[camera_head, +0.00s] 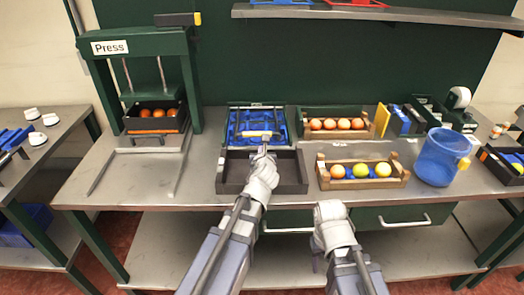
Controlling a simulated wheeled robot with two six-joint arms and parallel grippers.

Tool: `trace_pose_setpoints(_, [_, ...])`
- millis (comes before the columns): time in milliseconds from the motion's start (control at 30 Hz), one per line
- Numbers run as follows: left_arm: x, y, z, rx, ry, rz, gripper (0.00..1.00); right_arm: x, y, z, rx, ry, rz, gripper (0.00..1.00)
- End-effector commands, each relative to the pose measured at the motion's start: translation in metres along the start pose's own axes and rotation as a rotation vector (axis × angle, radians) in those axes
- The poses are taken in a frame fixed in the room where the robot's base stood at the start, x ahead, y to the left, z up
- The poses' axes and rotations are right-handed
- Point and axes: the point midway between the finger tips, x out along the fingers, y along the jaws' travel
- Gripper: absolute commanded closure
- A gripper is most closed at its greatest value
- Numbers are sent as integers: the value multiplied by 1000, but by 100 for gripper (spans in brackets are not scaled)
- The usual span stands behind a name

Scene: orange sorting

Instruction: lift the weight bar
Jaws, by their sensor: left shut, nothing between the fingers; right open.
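A pale bar (257,133) lies across the front of a blue-lined tray (284,126) at the back middle of the bench; I cannot tell for sure that it is the weight bar. My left gripper (263,150) is shut and empty, just in front of the pale bar and above the back edge of a dark shallow tray (292,188). I cannot tell whether its fingertips touch the bar. My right gripper (316,262) is open and low, in front of the bench's front edge, away from the bar.
A green press (191,75) holding a black crate (128,122) of oranges stands at the left. Wooden crates of fruit (335,112) (322,183) and a blue jug (436,160) stand to the right. A shelf (400,14) hangs above. The bench left of the dark tray is clear.

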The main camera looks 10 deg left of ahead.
Motion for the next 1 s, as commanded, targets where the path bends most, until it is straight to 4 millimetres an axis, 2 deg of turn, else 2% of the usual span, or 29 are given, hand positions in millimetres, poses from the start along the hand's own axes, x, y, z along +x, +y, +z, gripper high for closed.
trace_pose_setpoints(33, [11, 0, -1, -1, 0, 1, 100, 5, 0, 0, 0, 0, 0, 50])
trace_pose_setpoints(300, [58, -1, -2, 0, -1, 1, 100, 21, -2, -1, 0, 0, 0, 50])
trace_pose_setpoints(467, [80, 0, -1, -1, -1, 1, 100, 28, -3, -2, 0, 0, 0, 50])
trace_pose_setpoints(600, [85, 0, 0, 0, -1, 1, 100, 29, -3, -2, 0, 0, 0, 50])
trace_pose_setpoints(1000, [82, -2, 4, 0, 4, 0, 100, 23, -2, -1, 0, 0, 0, 50])
